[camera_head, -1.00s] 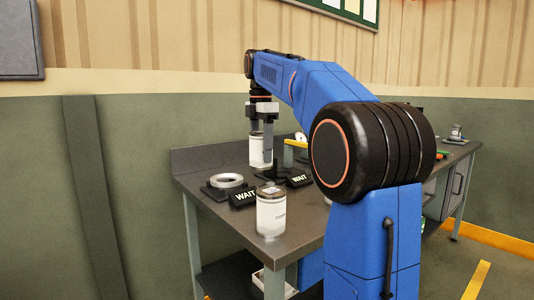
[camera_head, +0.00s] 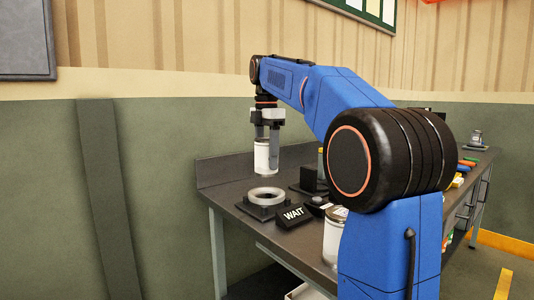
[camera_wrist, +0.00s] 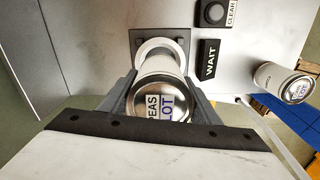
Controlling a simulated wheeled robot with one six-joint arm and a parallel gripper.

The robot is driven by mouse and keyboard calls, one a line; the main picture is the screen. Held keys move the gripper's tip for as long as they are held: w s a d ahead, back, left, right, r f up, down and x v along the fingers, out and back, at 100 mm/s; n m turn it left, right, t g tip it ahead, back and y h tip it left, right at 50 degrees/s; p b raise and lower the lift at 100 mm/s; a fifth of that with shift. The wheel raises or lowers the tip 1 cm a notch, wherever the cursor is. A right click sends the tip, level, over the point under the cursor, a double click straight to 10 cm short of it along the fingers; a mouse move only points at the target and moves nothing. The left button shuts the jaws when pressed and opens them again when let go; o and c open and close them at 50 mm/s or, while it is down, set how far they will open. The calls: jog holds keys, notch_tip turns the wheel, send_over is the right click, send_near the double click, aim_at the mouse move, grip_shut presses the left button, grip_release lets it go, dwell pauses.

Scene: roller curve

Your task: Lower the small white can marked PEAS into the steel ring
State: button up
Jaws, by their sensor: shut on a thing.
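A small white can (camera_head: 262,157) hangs upright in my gripper (camera_head: 266,136), which is shut on it. In the wrist view the can's silver lid (camera_wrist: 160,102) shows PEAS and LOT labels between the two fingers. The steel ring (camera_head: 266,195) sits on a dark square base near the left end of the bench. In the head view the can is above the ring, with a clear gap between them. In the wrist view the can hides part of the ring (camera_wrist: 155,46).
A black WAIT sign (camera_head: 293,215) stands just right of the ring. A larger white can (camera_head: 334,238) stands near the bench's front edge, partly behind my arm; it also shows in the wrist view (camera_wrist: 275,78). A dark block (camera_head: 313,180) is behind the sign.

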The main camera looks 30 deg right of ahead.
aim_at(267, 174)
jog(key=shift+f, duration=2.9)
jog(key=shift+f, duration=1.4)
dwell(3.0)
jog(key=o, duration=2)
